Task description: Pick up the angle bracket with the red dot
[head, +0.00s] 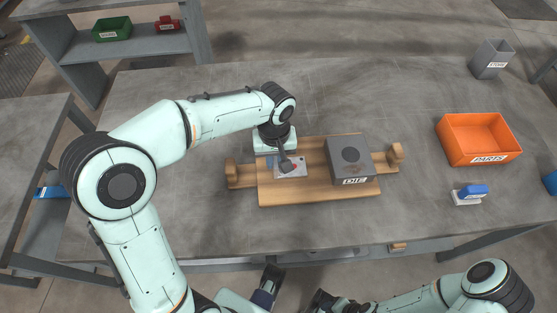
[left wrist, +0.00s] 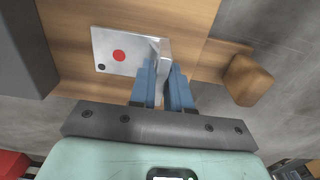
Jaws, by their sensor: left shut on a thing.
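The angle bracket (head: 294,171) is a silvery metal piece with a red dot on its flat plate, lying over the left part of a wooden board. In the left wrist view the plate (left wrist: 118,52) shows the red dot and a small dark hole. My left gripper (head: 284,163) comes down on it from above. In the left wrist view its blue fingers (left wrist: 163,78) are shut on the bracket's upright flange. I cannot tell whether the bracket touches the board. My right gripper (head: 322,301) is at the bottom edge, its fingers unclear.
The wooden board (head: 310,192) has a handle at each end. A grey block labelled DIE (head: 349,160) stands on its right part. An orange PARTS bin (head: 478,138), a blue-and-white item (head: 470,194) and a grey container (head: 491,59) stand to the right. The back of the table is clear.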

